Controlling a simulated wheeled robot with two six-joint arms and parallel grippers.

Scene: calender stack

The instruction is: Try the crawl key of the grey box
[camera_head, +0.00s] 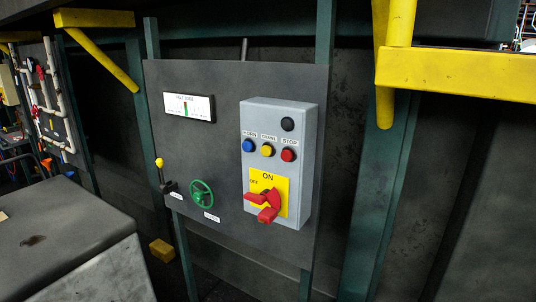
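The grey box (298,215) is mounted on the right part of a dark upright panel. It carries a row of three labelled buttons. The yellow button (267,150) is in the middle, under a label that seems to read CRAWL. A blue button (248,146) is on its left and a red button (288,155), labelled STOP, on its right. A black round part (287,124) sits above the row. Below is a red rotary handle (268,205) on a yellow plate (283,184) marked ON and OFF. Neither of my grippers is in view.
The dark panel (225,100) also holds a white gauge (189,107), a green handwheel (202,194) and a small yellow-knobbed lever (160,170). A yellow beam (460,74) juts in at upper right. A grey block (70,240) stands at lower left. The space before the box looks clear.

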